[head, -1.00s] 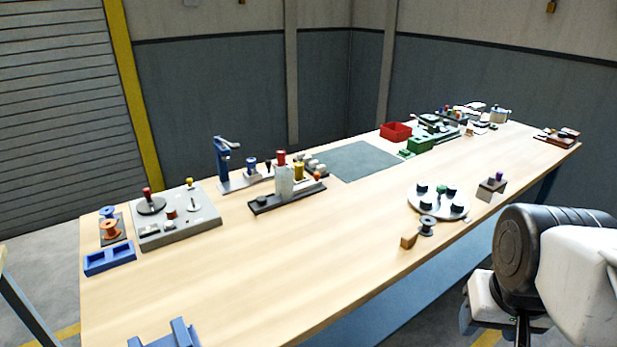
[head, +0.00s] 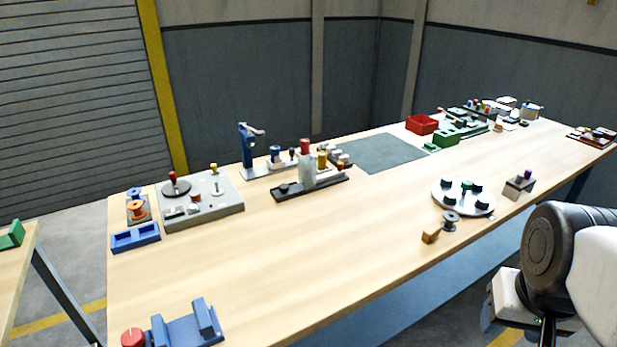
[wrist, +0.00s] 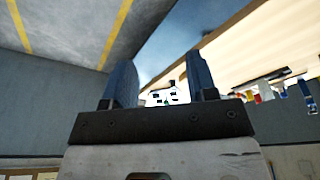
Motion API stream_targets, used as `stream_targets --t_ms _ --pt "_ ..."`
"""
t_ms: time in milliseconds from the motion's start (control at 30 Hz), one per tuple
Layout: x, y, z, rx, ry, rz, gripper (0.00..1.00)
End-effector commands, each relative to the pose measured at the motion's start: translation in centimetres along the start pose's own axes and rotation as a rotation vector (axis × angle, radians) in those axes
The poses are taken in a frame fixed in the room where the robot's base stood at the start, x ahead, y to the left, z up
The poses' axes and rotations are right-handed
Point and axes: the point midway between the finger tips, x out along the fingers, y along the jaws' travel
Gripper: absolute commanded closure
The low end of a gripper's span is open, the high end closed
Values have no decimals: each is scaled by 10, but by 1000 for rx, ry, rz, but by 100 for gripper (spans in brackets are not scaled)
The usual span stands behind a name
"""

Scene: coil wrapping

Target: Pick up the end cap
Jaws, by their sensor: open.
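No single thing stands out clearly as the end cap. A round white plate (head: 450,205) near the table's front edge bears several small dark pieces (head: 476,186) and a green one; I cannot tell whether one of them is the end cap. My gripper (wrist: 163,80) shows in the wrist view with its two dark fingers apart and nothing held between them. A white plate with dark pieces (wrist: 168,97) shows beyond the fingers, well away from them.
A dark spool (head: 450,221) and a wooden block (head: 431,233) stand beside the plate. A blue cradle (head: 185,328) and a red knob (head: 132,338) are at the near left. A grey station (head: 225,203) and blue tray (head: 135,238) stand farther back. The table's middle is clear.

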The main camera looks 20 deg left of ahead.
Motion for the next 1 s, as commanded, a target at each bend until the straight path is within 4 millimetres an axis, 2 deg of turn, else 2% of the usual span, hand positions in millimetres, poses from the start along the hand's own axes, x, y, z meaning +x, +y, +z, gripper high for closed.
stream_targets --t_ms 667,867,1000 --pt "0 0 -1 -2 0 0 48" --pt "-3 -4 -16 -25 -3 -4 48" --pt "-7 -11 -38 -63 -8 -11 48"
